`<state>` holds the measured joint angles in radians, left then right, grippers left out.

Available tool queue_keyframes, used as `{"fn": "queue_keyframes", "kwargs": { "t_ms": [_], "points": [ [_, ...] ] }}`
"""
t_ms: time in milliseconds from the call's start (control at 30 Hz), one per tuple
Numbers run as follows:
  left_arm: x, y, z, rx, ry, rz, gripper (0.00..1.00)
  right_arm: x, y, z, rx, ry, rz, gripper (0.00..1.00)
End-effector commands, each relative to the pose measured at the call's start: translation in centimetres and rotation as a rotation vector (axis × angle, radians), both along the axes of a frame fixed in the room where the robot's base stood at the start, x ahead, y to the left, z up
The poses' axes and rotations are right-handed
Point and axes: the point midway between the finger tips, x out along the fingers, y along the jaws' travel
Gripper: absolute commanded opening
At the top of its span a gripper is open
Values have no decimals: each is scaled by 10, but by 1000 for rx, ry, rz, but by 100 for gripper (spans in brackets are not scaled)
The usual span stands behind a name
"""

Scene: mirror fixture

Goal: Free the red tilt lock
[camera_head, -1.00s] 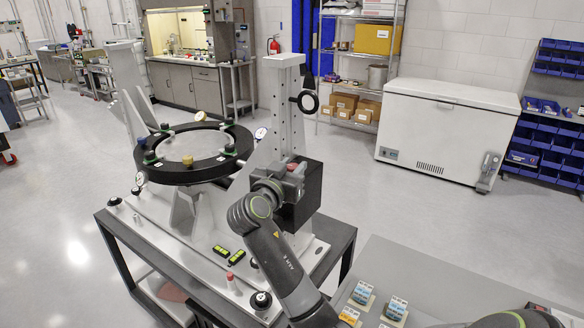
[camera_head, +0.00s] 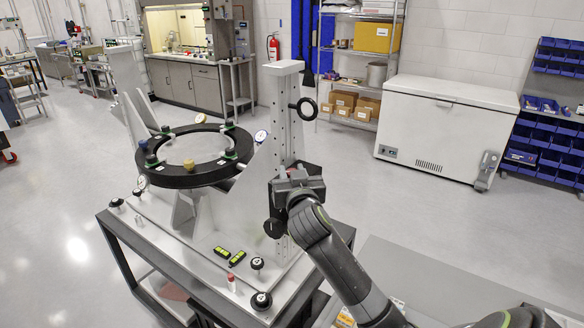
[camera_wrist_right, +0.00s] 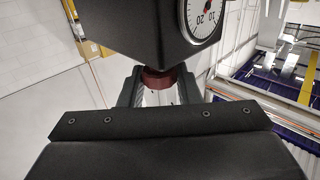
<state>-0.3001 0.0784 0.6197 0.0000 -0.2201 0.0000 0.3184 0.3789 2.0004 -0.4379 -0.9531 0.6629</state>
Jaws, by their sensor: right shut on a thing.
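The red tilt lock (camera_wrist_right: 158,82) shows in the right wrist view as a dark red knob, just under a black block (camera_wrist_right: 150,30) with a white numbered dial (camera_wrist_right: 202,18). My right gripper (camera_wrist_right: 160,95) is shut on it, with a finger on each side. In the head view my right gripper (camera_head: 291,180) is at the upright grey post (camera_head: 284,120) of the mirror fixture, and it mostly hides the lock. The black ring-shaped mirror cell (camera_head: 193,178) stands to the left of the post. My left gripper is not in view.
The fixture's light base plate (camera_head: 205,262) sits on a dark-framed cart (camera_head: 120,250). It carries two green-lit levels (camera_head: 230,257), black knobs (camera_head: 261,300) and a small red-topped pin (camera_head: 231,283). A grey table top (camera_head: 440,285) lies at lower right, partly behind my right arm.

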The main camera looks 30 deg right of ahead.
Motion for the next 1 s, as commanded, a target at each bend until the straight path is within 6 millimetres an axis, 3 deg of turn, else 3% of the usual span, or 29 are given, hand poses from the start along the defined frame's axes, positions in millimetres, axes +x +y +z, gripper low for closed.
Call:
{"fn": "queue_keyframes", "kwargs": {
  "t_ms": [100,400,1000],
  "points": [
    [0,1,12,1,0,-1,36,-1,-3,4,-10,3,109,7],
    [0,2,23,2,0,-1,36,0,-3,2,-5,1,320,7],
    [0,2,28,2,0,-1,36,1,-2,1,-3,-2,481,7]
  ]
}}
